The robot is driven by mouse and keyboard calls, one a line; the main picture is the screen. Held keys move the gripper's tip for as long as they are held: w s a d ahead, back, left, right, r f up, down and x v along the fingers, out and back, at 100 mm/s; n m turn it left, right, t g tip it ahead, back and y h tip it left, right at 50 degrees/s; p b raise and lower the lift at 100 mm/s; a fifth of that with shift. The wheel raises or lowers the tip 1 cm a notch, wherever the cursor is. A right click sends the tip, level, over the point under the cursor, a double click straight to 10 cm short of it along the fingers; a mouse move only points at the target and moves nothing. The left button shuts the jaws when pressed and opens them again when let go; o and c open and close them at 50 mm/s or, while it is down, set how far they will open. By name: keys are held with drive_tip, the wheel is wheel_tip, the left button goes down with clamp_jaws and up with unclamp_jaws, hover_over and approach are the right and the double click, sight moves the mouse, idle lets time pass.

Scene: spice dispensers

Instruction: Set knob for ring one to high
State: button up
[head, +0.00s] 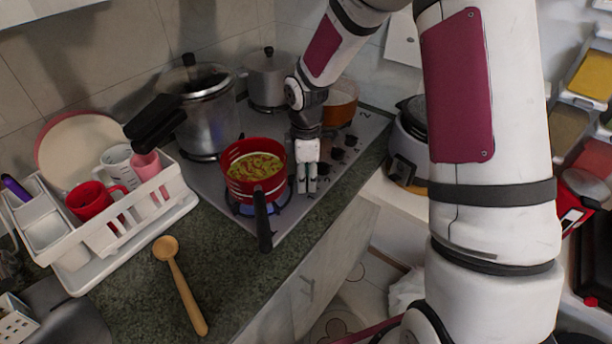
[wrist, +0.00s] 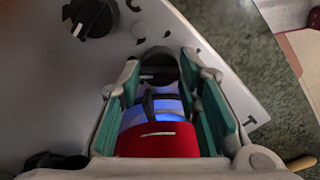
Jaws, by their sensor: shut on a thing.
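The stove top (head: 218,180) has a row of dark knobs along its right side. My gripper (head: 307,188) points down at the near end of this row, just right of the red pot. In the wrist view my gripper (wrist: 160,75) has its two green-padded fingers on either side of a dark round knob (wrist: 158,58), shut on it. The fingers hide this knob in the head view. Another knob (wrist: 90,17) shows at the upper left of the wrist view. The knob's exact setting cannot be read.
The red pot (head: 240,180) with food sits over a blue flame (head: 235,210), close beside my gripper. It also shows in the wrist view (wrist: 158,140). A pressure cooker (head: 205,125) and other pots stand behind. A dish rack (head: 150,218) and wooden spoon (head: 182,290) are left.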

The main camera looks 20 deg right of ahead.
idle(0.3)
drive_tip(key=o, duration=1.2)
drive_tip(key=shift+c, duration=0.2)
drive_tip(key=shift+r, duration=0.1)
wheel_tip(320, 180, up, 12)
drive_tip(key=shift+m, duration=0.3)
drive_tip(key=s+r+m+t+h, duration=0.1)
drive_tip(key=s+r+m+t, duration=0.1)
drive_tip(key=s+r+m, duration=0.75)
drive_tip(key=s+r+m+t+y, duration=0.1)
drive_tip(key=s+r+m+t, duration=0.2)
drive_tip(key=s, duration=1.2)
wheel_tip(320, 180, up, 2)
drive_tip(key=shift+s+d+r+m, duration=0.2)
drive_tip(key=shift+s+d+m, duration=0.1)
drive_tip(key=shift+m, duration=0.75)
